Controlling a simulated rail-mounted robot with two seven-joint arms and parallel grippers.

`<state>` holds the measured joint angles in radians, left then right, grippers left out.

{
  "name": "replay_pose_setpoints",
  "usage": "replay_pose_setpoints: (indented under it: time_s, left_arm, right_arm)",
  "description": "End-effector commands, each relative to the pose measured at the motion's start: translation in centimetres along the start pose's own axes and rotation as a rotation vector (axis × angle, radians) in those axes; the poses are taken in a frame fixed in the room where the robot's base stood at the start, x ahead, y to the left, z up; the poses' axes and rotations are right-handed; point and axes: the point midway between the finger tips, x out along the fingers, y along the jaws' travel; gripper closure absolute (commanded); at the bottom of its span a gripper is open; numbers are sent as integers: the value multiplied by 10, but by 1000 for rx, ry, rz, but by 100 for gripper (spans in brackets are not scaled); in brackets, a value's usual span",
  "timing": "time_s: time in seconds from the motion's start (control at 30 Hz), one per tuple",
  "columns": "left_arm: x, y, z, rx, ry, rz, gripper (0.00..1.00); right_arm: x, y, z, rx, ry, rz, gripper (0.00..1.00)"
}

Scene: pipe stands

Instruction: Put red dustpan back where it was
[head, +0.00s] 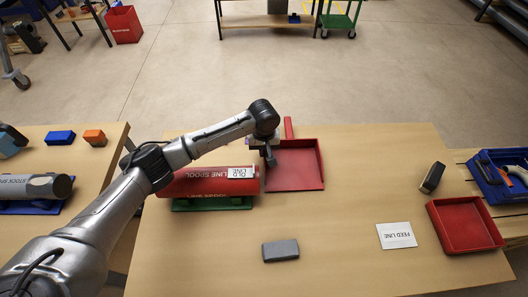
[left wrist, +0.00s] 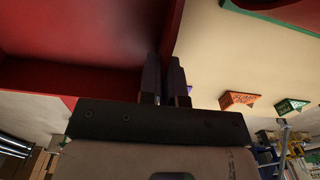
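The red dustpan (head: 296,168) is in the middle of the table in the head view, its handle pointing to the far side. My left gripper (head: 269,160) is at the dustpan's left side wall. In the left wrist view, the dustpan (left wrist: 75,30) fills the upper left. Its side wall runs down between the two close fingers of the left gripper (left wrist: 166,82), which look shut on it. I cannot tell whether the dustpan is clear of the tabletop. My right gripper is not in view.
A red line spool (head: 205,181) on a green stand (head: 215,204) lies just left of the dustpan. The table's middle right is clear.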

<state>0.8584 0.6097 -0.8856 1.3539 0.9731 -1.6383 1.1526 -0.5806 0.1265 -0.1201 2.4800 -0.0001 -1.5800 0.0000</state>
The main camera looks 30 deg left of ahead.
Motion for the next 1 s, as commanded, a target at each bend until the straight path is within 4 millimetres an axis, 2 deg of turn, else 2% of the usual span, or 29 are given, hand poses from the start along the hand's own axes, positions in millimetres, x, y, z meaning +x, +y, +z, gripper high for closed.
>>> replay_pose_setpoints:
  time_s: [0.07, 0.43, 0.5, 0.7, 1.0]
  left_arm:
    - [6, 0, 0, 1, 1, 1, 100]
    - [8, 0, 0, 0, 0, 2, 100]
    - [9, 0, 0, 0, 0, 1, 90]
    - [9, 0, 0, 0, 0, 1, 71]
    - [8, 0, 0, 1, 1, 1, 70]
  right_arm:
    - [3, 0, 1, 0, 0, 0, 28]
    - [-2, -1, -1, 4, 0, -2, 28]
    - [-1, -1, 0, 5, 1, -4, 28]
    - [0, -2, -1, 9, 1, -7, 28]
    - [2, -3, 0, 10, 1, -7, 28]
